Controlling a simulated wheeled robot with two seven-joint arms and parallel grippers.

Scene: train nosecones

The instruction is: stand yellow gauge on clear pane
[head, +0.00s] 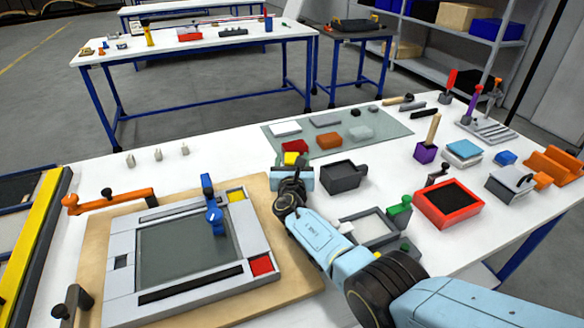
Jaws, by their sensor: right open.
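A small yellow block (294,159), which looks like the yellow gauge, is just beyond the jaws of my right gripper (293,174), beside a red block (296,146). My right gripper is open, pointing away over the table. The jaws partly hide the yellow block's lower part, so I cannot tell whether it touches them or what it rests on. A clear greenish pane (385,128) lies flat at the back of the table with several small blocks on it. Another see-through pane (170,254) sits inside the grey frame at the left. My left gripper is not in view.
A blue-handled tool (212,215) stands on the framed pane. A dark grey box (343,177) is right of my right gripper. A red tray (448,204), a purple block (426,152) and other parts crowd the right side. White table shows around the back-left pegs (158,155).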

